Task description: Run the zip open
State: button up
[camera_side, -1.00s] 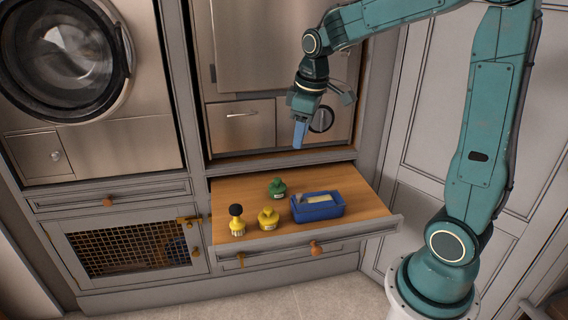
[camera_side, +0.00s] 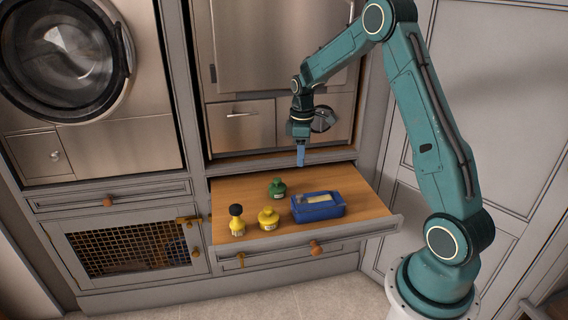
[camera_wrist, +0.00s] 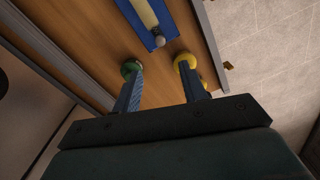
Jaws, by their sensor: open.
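A blue case (camera_side: 322,211) lies on the wooden surface of the pulled-out drawer, at its right part in the side view. A pale strip (camera_side: 316,197) runs along its top. In the wrist view the blue case (camera_wrist: 167,21) is at the top, with the pale strip and a small grey knob (camera_wrist: 159,41) at its near end. I cannot make out the zip's teeth. My gripper (camera_side: 301,162) points down, open and empty, above the back of the drawer surface and apart from the case. Its two blue fingers (camera_wrist: 161,82) are spread in the wrist view.
A green bottle (camera_side: 277,187), a squat yellow bottle (camera_side: 268,218) and a yellow bottle with a black top (camera_side: 237,221) stand left of the case. The drawer (camera_side: 379,208) has bare wood at its right. Steel cabinet fronts (camera_side: 240,126) rise behind it.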

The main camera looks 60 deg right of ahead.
aim_at(300, 194)
notch_tip(300, 194, down, 14)
jog(key=shift+r, duration=0.15)
dwell(0.7)
grip_shut()
